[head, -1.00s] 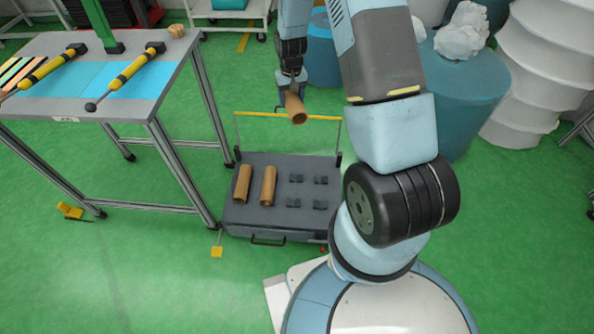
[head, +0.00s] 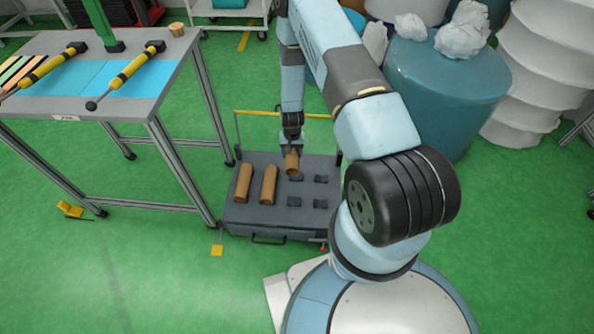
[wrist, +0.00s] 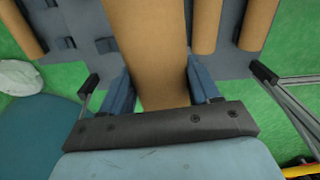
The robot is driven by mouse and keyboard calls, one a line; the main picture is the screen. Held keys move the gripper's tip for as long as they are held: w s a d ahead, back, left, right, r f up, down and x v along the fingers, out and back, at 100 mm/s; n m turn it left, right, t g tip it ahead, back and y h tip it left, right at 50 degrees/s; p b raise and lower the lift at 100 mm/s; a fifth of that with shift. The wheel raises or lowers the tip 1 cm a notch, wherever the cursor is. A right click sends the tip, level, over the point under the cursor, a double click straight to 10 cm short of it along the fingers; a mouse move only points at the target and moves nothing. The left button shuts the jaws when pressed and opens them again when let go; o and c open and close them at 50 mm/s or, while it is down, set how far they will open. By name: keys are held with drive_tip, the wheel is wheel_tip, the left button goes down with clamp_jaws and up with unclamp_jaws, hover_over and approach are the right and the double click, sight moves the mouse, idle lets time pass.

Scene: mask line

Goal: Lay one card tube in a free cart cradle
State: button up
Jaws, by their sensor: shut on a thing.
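My gripper (head: 292,150) is shut on a brown card tube (head: 292,163) above the far part of the dark grey cart (head: 265,221). In the wrist view the held tube (wrist: 150,50) runs between the two blue fingers. Two more card tubes, the left one (head: 243,183) and the right one (head: 268,185), lie side by side on the cart's left half. To their right are small dark cradle blocks in two columns. The left column, with a near block (head: 294,202), is partly hidden by the held tube. The right column, with a near block (head: 320,204), is bare.
A workbench (head: 178,58) with two yellow-black tools stands left of the cart. The cart's yellow handle bar (head: 262,113) rises at its far side. A teal drum (head: 440,95) with white crumpled pieces stands behind right. Green floor is open in front.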

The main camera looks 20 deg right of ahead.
drive_tip(key=shift+m, duration=0.5)
drive_tip(key=shift+s+d+f, duration=0.1)
drive_tip(key=shift+s+f, duration=0.5)
drive_tip(key=shift+f, duration=2.65)
drive_tip(key=shift+s+a+f, duration=0.1)
drive_tip(key=shift+s+f, duration=0.55)
drive_tip(key=shift+f, duration=2.65)
drive_tip(key=shift+s+d+f, duration=0.1)
drive_tip(key=shift+s+f, duration=0.5)
drive_tip(key=shift+f, duration=2.65)
drive_tip(key=shift+f, duration=0.35)
drive_tip(key=o, duration=1.2)
drive_tip(key=shift+c, duration=0.2)
wheel_tip(320, 180, up, 14)
drive_tip(key=shift+f, duration=0.15)
